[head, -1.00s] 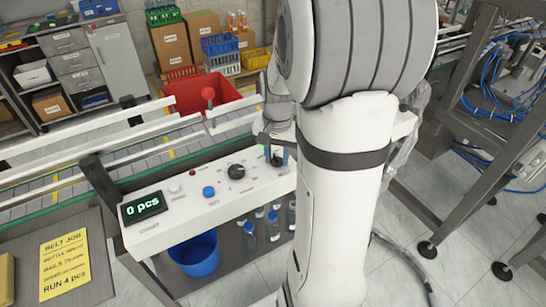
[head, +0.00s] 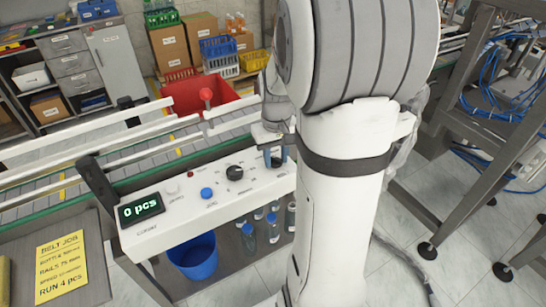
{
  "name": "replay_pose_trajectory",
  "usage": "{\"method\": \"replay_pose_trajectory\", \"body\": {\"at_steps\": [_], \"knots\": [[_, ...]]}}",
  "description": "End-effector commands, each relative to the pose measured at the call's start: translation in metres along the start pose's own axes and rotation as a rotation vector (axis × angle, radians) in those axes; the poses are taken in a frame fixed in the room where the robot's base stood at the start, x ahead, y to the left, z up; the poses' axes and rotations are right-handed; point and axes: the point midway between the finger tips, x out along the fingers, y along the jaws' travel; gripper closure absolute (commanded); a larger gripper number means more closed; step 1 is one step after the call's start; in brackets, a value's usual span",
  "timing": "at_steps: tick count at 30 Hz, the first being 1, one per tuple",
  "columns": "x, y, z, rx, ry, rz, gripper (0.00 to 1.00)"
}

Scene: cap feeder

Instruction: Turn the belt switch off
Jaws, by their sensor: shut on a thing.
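The white control panel (head: 213,207) runs along the near side of the conveyor. It carries a counter display (head: 141,208) reading "0 pcs", a blue button (head: 207,193), a black dial (head: 235,172) and a small red lamp (head: 190,174). My gripper (head: 274,160) is down at the panel's right end, its jaws shut on the belt switch there. The fingers hide the switch, so its position cannot be read. My white arm stands in front of the panel's right edge and covers what lies behind it.
The conveyor (head: 60,187) with its white rails runs behind the panel. Below the panel are a blue bucket (head: 194,256) and several bottles. A yellow job sheet (head: 62,265) lies at left.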

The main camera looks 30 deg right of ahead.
Motion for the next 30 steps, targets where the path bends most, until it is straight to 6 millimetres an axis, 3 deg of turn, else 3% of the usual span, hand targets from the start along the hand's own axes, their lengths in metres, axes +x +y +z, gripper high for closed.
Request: {"method": "replay_pose_trajectory", "body": {"at_steps": [14, 15, 22, 30], "knots": [[-0.0036, 0.0002, -0.0045, -0.013, 0.016, 0.003, 0.91], [-0.0036, 0.0001, -0.0044, -0.013, 0.015, 0.003, 0.65], [-0.0020, -0.0005, -0.0025, -0.013, 0.008, 0.001, 0.46], [-0.0035, -0.0007, -0.0018, -0.013, 0.006, 0.001, 0.46]]}}
